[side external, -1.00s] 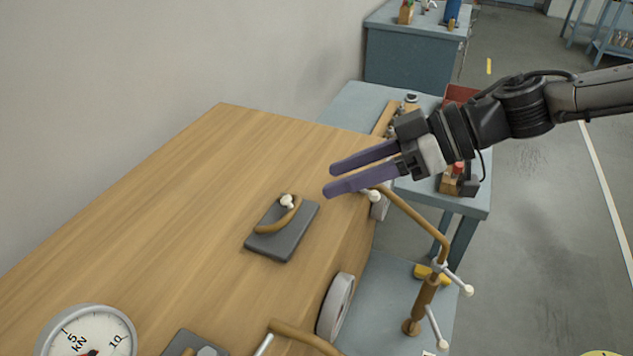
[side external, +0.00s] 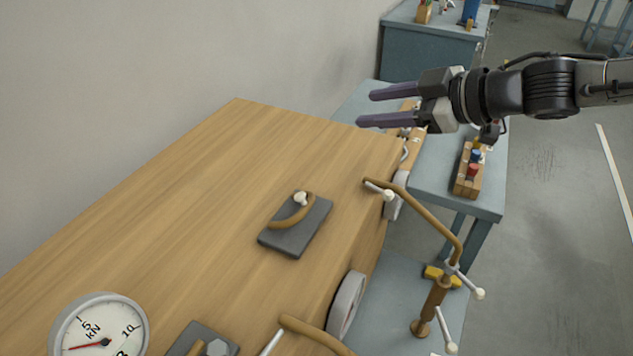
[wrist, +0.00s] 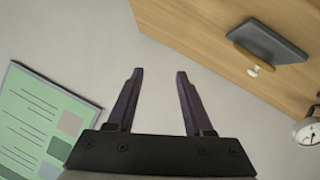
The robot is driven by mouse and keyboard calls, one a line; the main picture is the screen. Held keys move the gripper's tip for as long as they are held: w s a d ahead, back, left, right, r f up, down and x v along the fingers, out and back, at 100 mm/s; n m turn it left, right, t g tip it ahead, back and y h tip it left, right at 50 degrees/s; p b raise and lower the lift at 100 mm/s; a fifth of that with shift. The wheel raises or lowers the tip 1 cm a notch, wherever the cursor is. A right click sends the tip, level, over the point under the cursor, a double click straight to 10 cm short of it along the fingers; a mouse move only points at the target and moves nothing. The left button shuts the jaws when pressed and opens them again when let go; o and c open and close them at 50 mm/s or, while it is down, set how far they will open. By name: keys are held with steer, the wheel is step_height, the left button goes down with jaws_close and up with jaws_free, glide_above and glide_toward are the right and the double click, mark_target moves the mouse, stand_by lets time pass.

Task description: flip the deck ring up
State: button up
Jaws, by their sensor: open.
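The deck ring (side external: 290,216) is a curved brown bar with a white knob (side external: 300,198), lying low over a dark grey plate (side external: 285,242) on the wooden top. My gripper (side external: 365,108) has two purple fingers, apart and empty. It is raised near the top's far right corner, clear of the ring. The wrist view shows my gripper (wrist: 159,72) open with nothing between the fingers.
A bent brown crank (side external: 440,225) with white-tipped levers stands at the right edge. A round gauge (side external: 98,325) and a second grey plate (side external: 220,337) are at the near left. A grey wheel (side external: 347,304) is on the side face. The wood around the ring is clear.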

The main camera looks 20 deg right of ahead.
steer(key=w+d+m+h, duration=0.1)
steer(key=d+h, duration=0.3)
steer(key=d, duration=0.1)
steer(key=g+y, duration=0.6)
steer(key=g, duration=0.1)
glide_toward(303, 201)
steer(key=x, duration=0.5)
steer(key=w+x, duration=0.1)
steer(key=x, duration=0.1)
steer(key=shift+a, duration=0.25)
jaws_close()
